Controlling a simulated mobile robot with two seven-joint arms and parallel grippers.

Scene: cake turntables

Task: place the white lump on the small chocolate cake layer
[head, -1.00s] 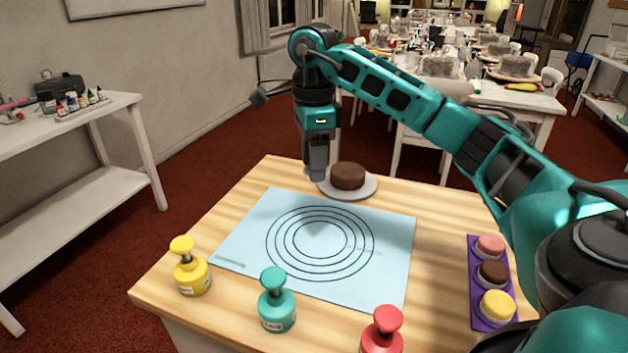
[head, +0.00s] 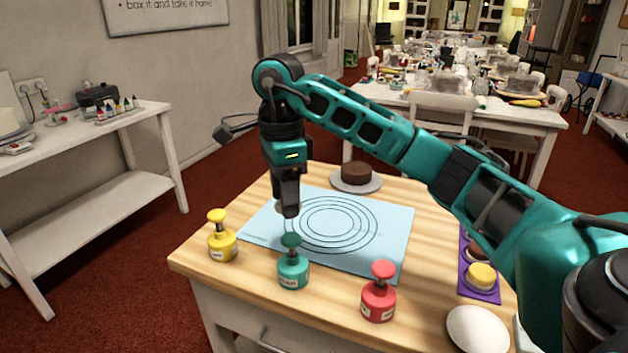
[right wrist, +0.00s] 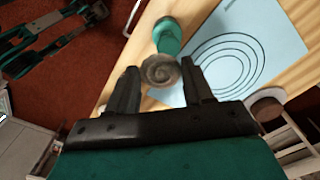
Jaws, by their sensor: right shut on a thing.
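My right gripper (head: 289,209) is shut on the white lump and holds it above the left part of the blue mat. In the head view only a pale edge shows beside the fingers. In the right wrist view the lump (right wrist: 159,71) is a round, greyish swirl between the fingertips. The small chocolate cake layer (head: 357,172) is a brown round on a pale plate (head: 374,186) at the back of the table, behind and right of the gripper, apart from it. The cake also shows at the lower right of the wrist view (right wrist: 267,107). My left gripper is not in view.
Yellow (head: 222,242), teal (head: 293,272) and red (head: 379,297) pump bottles stand along the front. The teal one is close to my gripper. A purple tray (head: 483,294) with small round pieces and a white dish (head: 478,331) are at right. The mat (head: 396,243) is clear.

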